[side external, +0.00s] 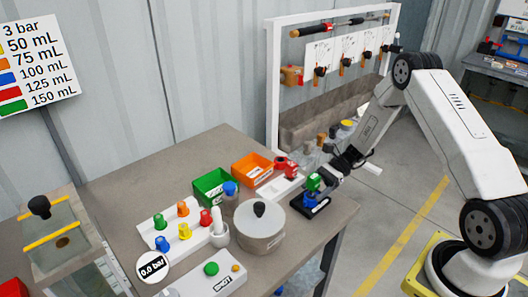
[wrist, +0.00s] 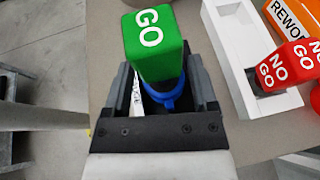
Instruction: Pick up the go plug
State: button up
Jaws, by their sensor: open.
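The go plug, a green block marked GO, shows in the side external view (side external: 314,182) near the table's right end, above a blue part (side external: 310,199) on a black base. In the wrist view the go plug (wrist: 152,42) stands in the upper middle, with blue (wrist: 165,97) below it. My gripper (side external: 325,176) is at the plug's right side in the side external view. In the wrist view my gripper (wrist: 161,80) is open, one finger to each side of the plug's lower part. Whether the fingers touch it is hard to tell.
A red NO GO plug (wrist: 288,66) lies in a white tray (wrist: 226,50), right of the go plug. An orange REWORK bin (side external: 251,168), a green bin (side external: 213,188) and a round grey vessel (side external: 259,232) stand nearby. The table edge is close to my gripper.

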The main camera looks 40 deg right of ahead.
dwell(0.5)
grip_shut()
jog(key=shift+r, duration=0.7)
jog(key=s+a+r, duration=0.2)
jog(key=s+r, duration=0.9)
jog(key=s, duration=0.2)
jog(key=shift+s+a+r, duration=0.25)
jog(key=shift+s+a, duration=0.05)
jog(key=shift+s, duration=0.1)
